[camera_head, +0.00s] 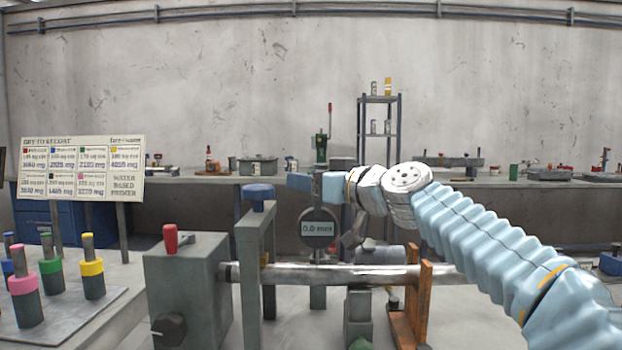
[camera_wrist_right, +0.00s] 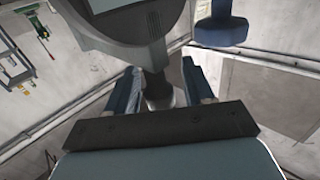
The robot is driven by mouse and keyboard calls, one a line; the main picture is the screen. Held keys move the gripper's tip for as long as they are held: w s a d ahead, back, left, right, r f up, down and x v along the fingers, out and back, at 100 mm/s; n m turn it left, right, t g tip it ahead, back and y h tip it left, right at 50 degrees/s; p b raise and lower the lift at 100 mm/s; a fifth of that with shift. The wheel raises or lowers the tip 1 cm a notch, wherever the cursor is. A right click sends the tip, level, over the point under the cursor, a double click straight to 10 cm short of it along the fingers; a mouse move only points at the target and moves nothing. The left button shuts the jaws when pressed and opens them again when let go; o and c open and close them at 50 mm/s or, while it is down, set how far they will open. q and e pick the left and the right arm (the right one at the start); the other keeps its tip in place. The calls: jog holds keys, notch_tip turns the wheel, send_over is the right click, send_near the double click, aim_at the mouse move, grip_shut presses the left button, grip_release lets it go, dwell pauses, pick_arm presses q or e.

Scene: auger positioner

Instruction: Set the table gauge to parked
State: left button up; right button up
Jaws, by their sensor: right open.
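The gauge (camera_head: 319,229) is a round dark grey dial with pale lettering, of which I read "O.D". It hangs upright from a grey stem, in front of or just above the long metal bar (camera_head: 330,274); I cannot tell whether it touches the bar. My right gripper (camera_head: 317,185) is open at the top of the stem, with a blue finger on each side. In the right wrist view the gauge (camera_wrist_right: 125,28) is close up, and its narrow grey part runs between the open fingers of the gripper (camera_wrist_right: 160,90). Contact is not clear. My left gripper is out of view.
A grey block (camera_head: 187,280) with a red handle (camera_head: 170,238) stands left of a grey frame with a blue knob (camera_head: 258,192). An orange stand (camera_head: 424,300) supports the bar at right. Several coloured pegs stand on a plate (camera_head: 75,318) at left.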

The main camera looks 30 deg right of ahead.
grip_shut()
jog(key=shift+d, duration=0.1)
